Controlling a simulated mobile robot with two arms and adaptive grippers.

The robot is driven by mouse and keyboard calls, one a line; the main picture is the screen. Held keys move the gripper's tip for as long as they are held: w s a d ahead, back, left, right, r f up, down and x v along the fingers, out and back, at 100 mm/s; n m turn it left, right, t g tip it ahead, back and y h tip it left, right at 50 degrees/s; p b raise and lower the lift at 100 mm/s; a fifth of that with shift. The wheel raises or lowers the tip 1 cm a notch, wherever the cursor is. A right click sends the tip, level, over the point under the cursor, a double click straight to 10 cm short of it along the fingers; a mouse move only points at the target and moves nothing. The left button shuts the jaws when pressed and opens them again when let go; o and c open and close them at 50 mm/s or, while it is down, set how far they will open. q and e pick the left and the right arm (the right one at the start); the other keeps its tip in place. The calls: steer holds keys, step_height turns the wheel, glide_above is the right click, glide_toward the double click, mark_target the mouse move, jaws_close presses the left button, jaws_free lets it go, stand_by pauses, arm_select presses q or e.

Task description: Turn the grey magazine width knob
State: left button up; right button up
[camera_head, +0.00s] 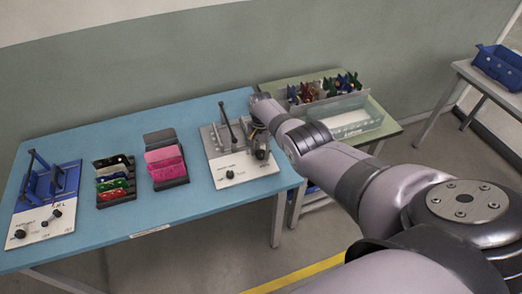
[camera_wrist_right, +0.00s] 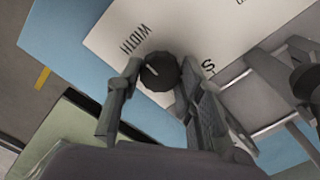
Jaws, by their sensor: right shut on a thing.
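The grey magazine (camera_head: 214,139) stands on its white base plate (camera_head: 232,164) at the right end of the blue table. Its width knob (camera_wrist_right: 158,72) is round and dark with a pale pointer line, beside the printed word WIDTH in the right wrist view. My right gripper (camera_wrist_right: 158,80) is shut on the knob, with one finger on each side of it. In the head view my right gripper (camera_head: 261,150) is over the right side of the plate, and my arm partly hides that area. Another dark knob (camera_head: 230,174) on the plate is free. My left gripper is not in view.
On the blue table (camera_head: 110,232) are a blue magazine (camera_head: 52,182) at the left and two dark holders with coloured pieces (camera_head: 115,182) (camera_head: 165,160). A clear bin (camera_head: 350,112) stands on the green table behind my arm. A blue crate (camera_head: 497,66) is far right.

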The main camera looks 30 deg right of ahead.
steer(key=m, duration=0.4)
steer(key=shift+r+m, duration=0.1)
steer(key=shift+m, duration=0.2)
steer(key=m, duration=0.4)
steer(key=shift+m, duration=0.3)
steer(key=m, duration=0.4)
steer(key=shift+m, duration=2.4)
steer(key=o, duration=1.2)
steer(key=shift+c, duration=0.2)
steer(key=shift+r, duration=0.1)
